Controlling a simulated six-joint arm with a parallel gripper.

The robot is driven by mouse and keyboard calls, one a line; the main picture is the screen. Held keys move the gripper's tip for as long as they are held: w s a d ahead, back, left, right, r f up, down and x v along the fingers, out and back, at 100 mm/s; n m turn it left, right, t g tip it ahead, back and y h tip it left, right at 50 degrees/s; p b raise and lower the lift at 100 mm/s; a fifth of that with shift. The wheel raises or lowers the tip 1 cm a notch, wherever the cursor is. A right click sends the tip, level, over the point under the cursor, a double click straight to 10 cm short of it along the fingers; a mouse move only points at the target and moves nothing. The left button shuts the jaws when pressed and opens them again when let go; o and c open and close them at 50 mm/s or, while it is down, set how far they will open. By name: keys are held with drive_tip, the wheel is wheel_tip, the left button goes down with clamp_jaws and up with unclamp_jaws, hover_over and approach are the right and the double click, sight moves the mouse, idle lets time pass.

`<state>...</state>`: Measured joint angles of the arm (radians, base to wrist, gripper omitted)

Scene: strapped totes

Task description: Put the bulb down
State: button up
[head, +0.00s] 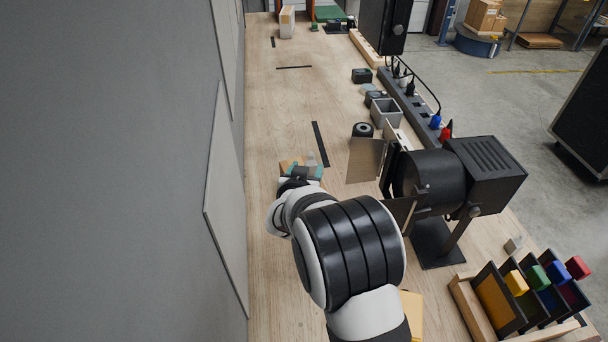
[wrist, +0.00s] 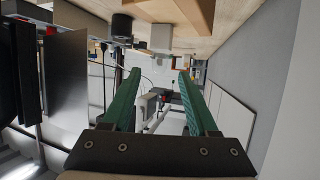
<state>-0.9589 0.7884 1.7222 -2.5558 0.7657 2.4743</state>
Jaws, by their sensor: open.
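My gripper (head: 305,172) is low over the bench in the head view, partly hidden behind my own arm. In the wrist view its two green fingers (wrist: 158,80) are spread wide with nothing held between them. A small pale object (head: 311,158) is just beyond the fingers in the head view. It also shows in the wrist view (wrist: 160,38), above and past the fingertips. It may be the bulb, but it is too small to tell. A wooden piece (head: 287,165) is beside the gripper on the left.
A black stage lamp (head: 430,175) with open metal flaps stands close on the right. A black cylinder (head: 362,130) and a grey bin (head: 385,112) are beyond it. The grey wall (head: 150,170) borders the left. The middle bench strip further back is clear.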

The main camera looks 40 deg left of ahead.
drive_tip(key=v, duration=0.6)
drive_tip(key=shift+o, duration=0.5)
drive_tip(key=shift+d, duration=0.1)
drive_tip(key=w+d+f+m+g+h, duration=0.1)
drive_tip(key=d+f+m+h, duration=0.1)
drive_tip(key=f+m+h, duration=0.1)
drive_tip(key=w+d+f+m+g+h, duration=0.1)
drive_tip(key=d+f+m+h, duration=0.1)
drive_tip(key=f+m+h, duration=0.1)
drive_tip(key=d+f+m+g+h, duration=0.1)
drive_tip(key=d+f+m+h, duration=0.1)
drive_tip(key=f+m+h, duration=0.1)
drive_tip(key=shift+w+d+f+m+g+h, duration=0.1)
drive_tip(key=shift+w+d+f+m+g, duration=0.05)
drive_tip(key=shift+f, duration=0.25)
drive_tip(key=shift+w+d+f+m+g+h, duration=0.1)
drive_tip(key=shift+w+d+f+m, duration=0.1)
drive_tip(key=shift+f, duration=0.25)
drive_tip(key=shift+w+d+f+m+g+h, duration=0.1)
drive_tip(key=shift+f+m+g, duration=0.05)
drive_tip(key=shift+f, duration=0.25)
drive_tip(key=x, duration=0.7)
drive_tip(key=shift+d, duration=0.1)
clamp_jaws()
